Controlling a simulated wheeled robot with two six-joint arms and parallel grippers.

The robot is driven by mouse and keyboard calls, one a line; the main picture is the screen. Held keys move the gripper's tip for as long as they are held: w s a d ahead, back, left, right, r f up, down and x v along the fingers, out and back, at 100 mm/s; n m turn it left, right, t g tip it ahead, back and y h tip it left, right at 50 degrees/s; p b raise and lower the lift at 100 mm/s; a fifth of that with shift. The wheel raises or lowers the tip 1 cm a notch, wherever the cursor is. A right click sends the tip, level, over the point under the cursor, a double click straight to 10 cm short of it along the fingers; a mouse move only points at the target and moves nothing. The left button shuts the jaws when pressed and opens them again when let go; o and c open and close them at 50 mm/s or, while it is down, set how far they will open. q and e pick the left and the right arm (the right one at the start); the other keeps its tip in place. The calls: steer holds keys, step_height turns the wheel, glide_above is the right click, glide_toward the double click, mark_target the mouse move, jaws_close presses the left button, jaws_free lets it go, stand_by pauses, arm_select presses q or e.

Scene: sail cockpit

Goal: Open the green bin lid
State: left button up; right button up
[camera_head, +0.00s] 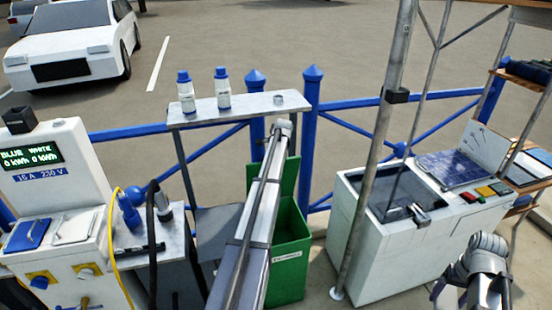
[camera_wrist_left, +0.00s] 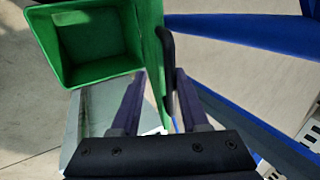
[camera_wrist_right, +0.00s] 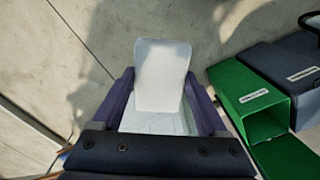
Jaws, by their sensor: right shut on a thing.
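The green bin (camera_head: 287,262) stands mid-picture, partly hidden behind my left arm. Its green lid (camera_head: 290,183) is raised at the back. In the left wrist view the bin's inside (camera_wrist_left: 95,45) is exposed and empty, and the lid (camera_wrist_left: 150,35) stands on edge beside the opening, with a black handle (camera_wrist_left: 167,60). My left gripper (camera_wrist_left: 160,85) has its fingers apart, near the lid and handle; I cannot tell whether it touches them. My right gripper (camera_head: 470,292) is shut on a white flat piece (camera_wrist_right: 162,75) with rounded corners, well away from the bin.
A dark grey bin (camera_wrist_right: 285,65) adjoins the green one. A small shelf (camera_head: 240,107) with two bottles stands behind. A white charging post (camera_head: 60,170) is at left, and a metal pole (camera_head: 372,150) and white cabinet (camera_head: 400,245) are at right. Blue railing (camera_head: 310,130) runs behind.

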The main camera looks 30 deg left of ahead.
arm_select(q)
steer(key=shift+d+r, duration=0.1)
arm_select(e)
steer(key=shift+r, duration=0.15)
arm_select(q)
steer(key=p+v, duration=1)
steer(key=v, duration=0.1)
steer(key=shift+s+r+p, duration=0.3)
steer(key=shift+r+p, duration=0.05)
arm_select(e)
step_height(320, 180, up, 10)
steer(key=shift+r, duration=0.25)
